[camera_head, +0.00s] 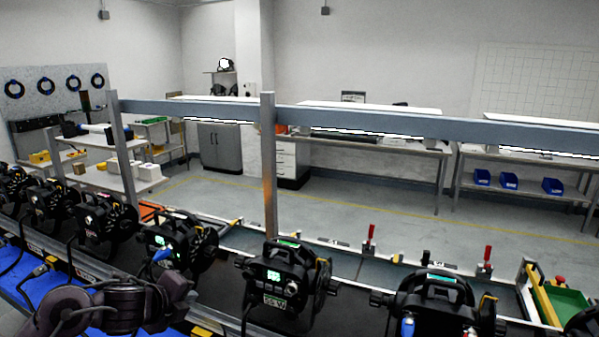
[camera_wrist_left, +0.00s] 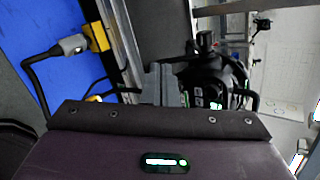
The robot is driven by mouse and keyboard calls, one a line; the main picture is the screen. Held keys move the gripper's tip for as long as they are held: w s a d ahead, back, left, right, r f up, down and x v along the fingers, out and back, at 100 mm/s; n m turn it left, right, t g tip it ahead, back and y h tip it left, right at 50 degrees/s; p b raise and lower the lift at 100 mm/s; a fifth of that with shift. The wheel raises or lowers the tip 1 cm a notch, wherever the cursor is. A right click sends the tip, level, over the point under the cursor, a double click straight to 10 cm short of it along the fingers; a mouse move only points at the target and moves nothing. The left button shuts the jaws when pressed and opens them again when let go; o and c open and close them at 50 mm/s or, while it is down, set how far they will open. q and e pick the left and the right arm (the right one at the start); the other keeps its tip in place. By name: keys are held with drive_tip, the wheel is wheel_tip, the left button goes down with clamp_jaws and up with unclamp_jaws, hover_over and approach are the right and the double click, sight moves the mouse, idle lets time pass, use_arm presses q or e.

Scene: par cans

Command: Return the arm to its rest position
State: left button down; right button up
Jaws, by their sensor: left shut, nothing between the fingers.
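My left arm comes in low at the left of the head view, and its gripper (camera_head: 182,296) is shut and empty, in front of the row of par cans. A black par can with a lit display (camera_head: 284,280) stands just to the right of it. Another par can (camera_head: 178,242) stands behind it, with a green-lit panel. In the left wrist view, a dark purple part of my own wrist fills the bottom, and a par can (camera_wrist_left: 208,80) shows beyond it. The fingertips are hard to make out. My right gripper is not in view.
More par cans (camera_head: 105,222) (camera_head: 435,300) stand along the dark bench. A grey overhead beam (camera_head: 360,120) on posts (camera_head: 269,170) spans the line. A blue surface (camera_wrist_left: 45,55) with a cable and a grey connector (camera_wrist_left: 72,45) lies on the near side. A green tray (camera_head: 568,302) is at right.

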use_arm(q)
drive_tip(key=s+d+f+n+y, duration=0.1)
drive_tip(key=s+d+f+n, duration=0.75)
drive_tip(key=s+n, duration=0.25)
drive_tip(key=s+a+f+n+g+y, duration=0.1)
drive_tip(key=s+a+f+n+g, duration=0.15)
drive_tip(key=s+n, duration=0.5)
drive_tip(key=s+a+f+n+g, duration=0.1)
drive_tip(key=s+f+n+g, duration=0.3)
drive_tip(key=s, duration=0.7)
wheel_tip(320, 180, down, 36)
drive_tip(key=s+r+g+b, duration=0.1)
drive_tip(key=b, duration=0.6)
drive_tip(key=s+a+f+b, duration=0.2)
drive_tip(key=s+f+b, duration=0.1)
drive_tip(key=s+f, duration=0.7)
drive_tip(key=s+a+f+g+b, duration=0.1)
drive_tip(key=s+a+f+b, duration=0.1)
drive_tip(key=s+f, duration=0.8)
wheel_tip(320, 180, down, 5)
drive_tip(key=shift+y+b, duration=0.3)
drive_tip(key=shift+b, duration=0.25)
